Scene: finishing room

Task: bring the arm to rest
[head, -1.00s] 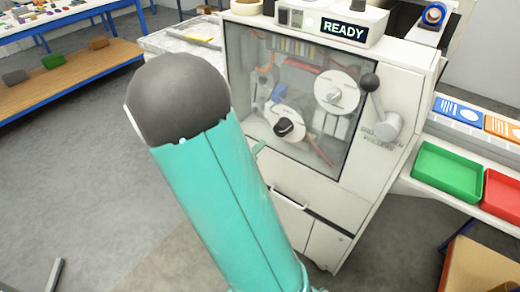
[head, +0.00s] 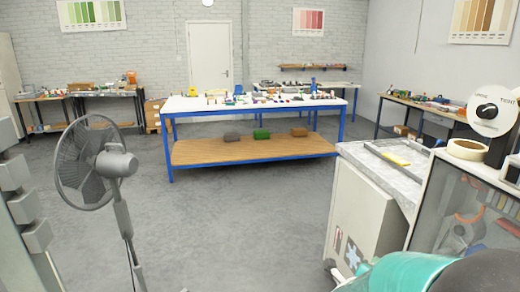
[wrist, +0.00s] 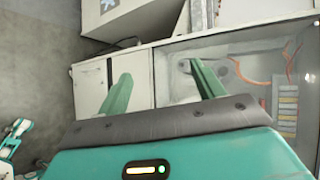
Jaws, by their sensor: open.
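My gripper (wrist: 160,92) shows in the wrist view as two green fingers standing well apart with nothing between them. It is open and empty. Beyond the fingers is the pale machine cabinet (wrist: 95,90) with its glazed front, which appears turned sideways in this view. I cannot tell how far the fingertips are from it. In the head view, part of my teal arm shows at the lower right, in front of the machine's glass door (head: 462,205). My gripper is outside the head view.
A pedestal fan (head: 95,165) stands at the left. A blue-framed table (head: 250,103) stands across the room, with several small objects on top. A grey-topped cabinet (head: 375,195) adjoins the machine. The grey floor between the fan and the cabinet is clear.

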